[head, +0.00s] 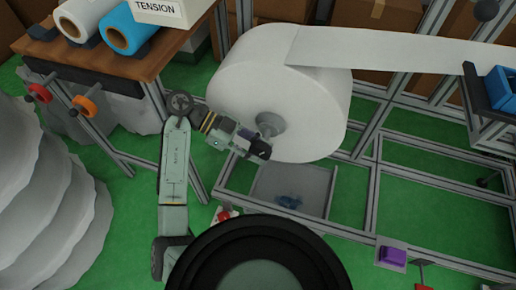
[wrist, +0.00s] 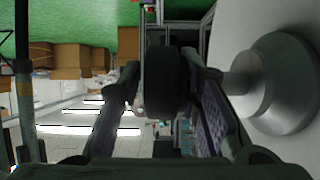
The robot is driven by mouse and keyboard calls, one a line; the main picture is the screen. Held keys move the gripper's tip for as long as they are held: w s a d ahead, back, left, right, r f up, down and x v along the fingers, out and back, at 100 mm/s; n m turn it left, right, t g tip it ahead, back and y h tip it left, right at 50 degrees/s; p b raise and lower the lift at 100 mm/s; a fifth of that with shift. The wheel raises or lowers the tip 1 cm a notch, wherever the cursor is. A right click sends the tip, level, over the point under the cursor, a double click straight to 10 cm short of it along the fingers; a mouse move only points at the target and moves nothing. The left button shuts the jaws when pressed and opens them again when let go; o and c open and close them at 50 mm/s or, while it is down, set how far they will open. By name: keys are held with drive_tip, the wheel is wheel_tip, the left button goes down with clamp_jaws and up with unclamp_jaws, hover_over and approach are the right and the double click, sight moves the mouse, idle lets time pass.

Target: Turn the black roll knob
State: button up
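The large white roll (head: 240,85) hangs in the metal frame, with a grey hub (head: 270,122) at its near face. In the wrist view the silver hub (wrist: 285,85) fills the right side, and a shaft leads from it to the black roll knob (wrist: 168,85). My gripper (head: 258,150) is at the end of this shaft in the head view. In the wrist view my gripper (wrist: 165,95) has one finger on each side of the knob. A narrow gap shows at the left finger; the right finger looks close to the knob, contact unclear.
A wooden bench (head: 95,60) with coloured rolls stands at upper left, with red (head: 39,93) and orange (head: 84,106) knobs on its front. White sheet (head: 400,48) runs right from the roll. A grey tray (head: 312,178) and frame rails lie below; a purple block (head: 392,256) is lower right.

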drive_tip(key=shift+o, duration=1.3)
drive_tip(key=shift+w, duration=0.1)
drive_tip(key=shift+r, duration=0.1)
